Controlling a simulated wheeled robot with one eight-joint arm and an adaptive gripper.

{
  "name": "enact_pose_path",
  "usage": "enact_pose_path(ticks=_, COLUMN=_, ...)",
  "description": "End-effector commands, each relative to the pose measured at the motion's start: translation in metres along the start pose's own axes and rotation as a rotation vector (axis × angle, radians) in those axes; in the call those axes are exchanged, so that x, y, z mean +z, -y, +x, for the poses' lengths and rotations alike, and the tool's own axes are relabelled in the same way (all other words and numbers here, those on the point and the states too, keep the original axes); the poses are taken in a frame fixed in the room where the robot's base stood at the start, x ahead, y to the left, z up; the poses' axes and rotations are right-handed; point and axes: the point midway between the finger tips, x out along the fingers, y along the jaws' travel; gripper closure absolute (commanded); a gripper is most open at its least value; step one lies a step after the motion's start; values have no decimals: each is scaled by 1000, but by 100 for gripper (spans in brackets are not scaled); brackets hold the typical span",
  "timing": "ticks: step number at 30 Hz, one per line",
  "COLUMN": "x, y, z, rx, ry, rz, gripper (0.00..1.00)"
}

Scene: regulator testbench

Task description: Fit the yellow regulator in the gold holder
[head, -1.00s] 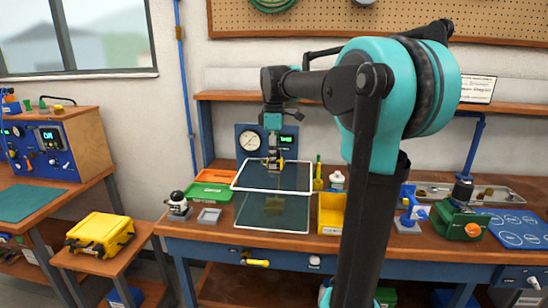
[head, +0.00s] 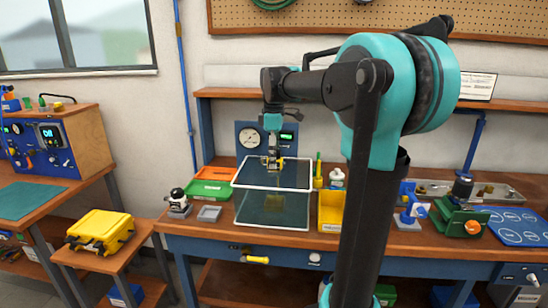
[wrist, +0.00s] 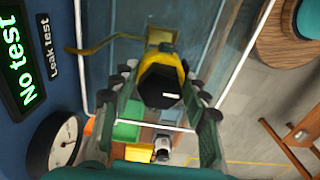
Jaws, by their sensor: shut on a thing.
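My gripper (wrist: 160,102) is shut on the yellow regulator (wrist: 178,62), which has a black knob facing the wrist camera. In the head view my gripper (head: 272,165) points down at the clear test enclosure with white edges (head: 236,206), in front of the gauge panel. A gold bracket-like part (wrist: 160,36) shows just beyond the regulator in the wrist view, with a bent gold strip beside it. It looks like the gold holder, partly hidden by the regulator. I cannot tell whether the two touch. A dull gold shape (head: 273,202) shows faintly through the tinted enclosure.
The gauge panel (head: 252,139) stands close behind my gripper; its display reads "No test" in the wrist view. Green (head: 207,190) and orange trays lie left of the enclosure. A yellow bin (head: 331,212) stands right of it. A yellow case (head: 98,228) sits on a side stand.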

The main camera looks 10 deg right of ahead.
Motion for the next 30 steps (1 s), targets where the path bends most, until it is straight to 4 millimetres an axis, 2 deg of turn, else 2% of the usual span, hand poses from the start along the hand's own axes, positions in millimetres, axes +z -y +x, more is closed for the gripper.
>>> enact_pose_path(ticks=30, x=0, y=0, z=10, rx=0, ry=0, rz=0, gripper=100)
